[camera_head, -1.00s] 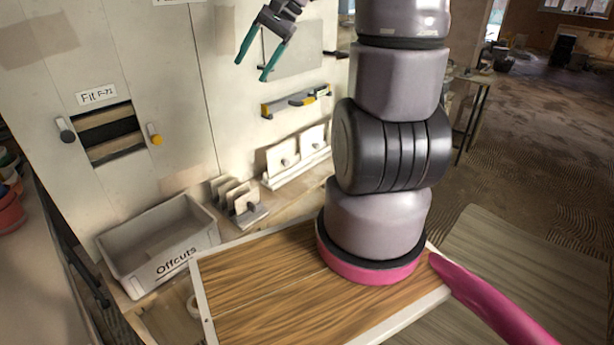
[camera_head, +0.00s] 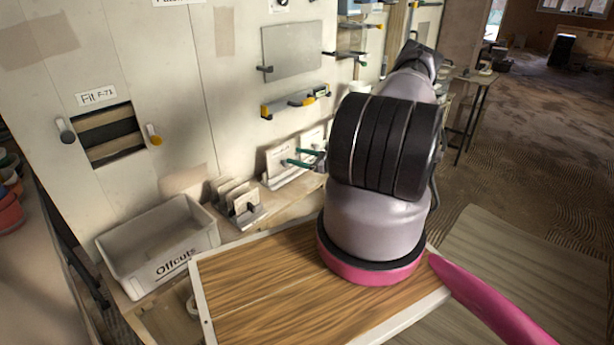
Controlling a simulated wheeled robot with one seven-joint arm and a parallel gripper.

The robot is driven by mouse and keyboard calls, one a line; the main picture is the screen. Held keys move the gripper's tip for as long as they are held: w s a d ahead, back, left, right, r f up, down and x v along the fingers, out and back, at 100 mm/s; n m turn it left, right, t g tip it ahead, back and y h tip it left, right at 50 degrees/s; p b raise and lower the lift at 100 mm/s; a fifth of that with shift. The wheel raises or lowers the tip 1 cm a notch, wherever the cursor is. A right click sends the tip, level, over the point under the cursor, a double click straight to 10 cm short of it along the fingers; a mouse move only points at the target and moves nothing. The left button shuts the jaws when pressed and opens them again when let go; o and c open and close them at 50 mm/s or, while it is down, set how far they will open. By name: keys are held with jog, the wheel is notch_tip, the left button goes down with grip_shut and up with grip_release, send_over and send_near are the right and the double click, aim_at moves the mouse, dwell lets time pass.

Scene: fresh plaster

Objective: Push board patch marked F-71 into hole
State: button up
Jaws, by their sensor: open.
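The hole (camera_head: 110,134) is a dark rectangular opening in the pale wall board, with battens showing inside it. A "Fit F-7…" label (camera_head: 97,95) sits above it; its last digit is hard to read. Two pale board patches with knobs, a left one (camera_head: 277,164) and a right one (camera_head: 312,139), stand in a rack on the ledge. Marks on them are too small to read, so I cannot tell which is F-71. My gripper (camera_head: 290,156) has its teal fingers apart, pointing left at the left patch. It looks empty; I cannot tell whether it touches the patch.
A grey "Offcuts" bin (camera_head: 160,245) stands below the hole. A rack of thin pieces (camera_head: 237,201) is between bin and patches. A level (camera_head: 295,101) and a grey sheet (camera_head: 291,50) hang on the wall above the patches.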

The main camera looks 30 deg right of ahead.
aim_at(287, 165)
notch_tip(287, 165, down, 8)
jog(key=s+d+m+t+h, duration=0.2)
jog(key=d+m+h, duration=0.1)
jog(key=m+h, duration=0.15)
jog(key=shift+y, duration=0.35)
jog(key=x, duration=1)
jog(key=shift+w+a, duration=0.25)
jog(key=shift+w, duration=0.05)
grip_shut()
jog(key=shift+r, duration=0.1)
dwell(0.5)
jog(key=shift+r, duration=2.2)
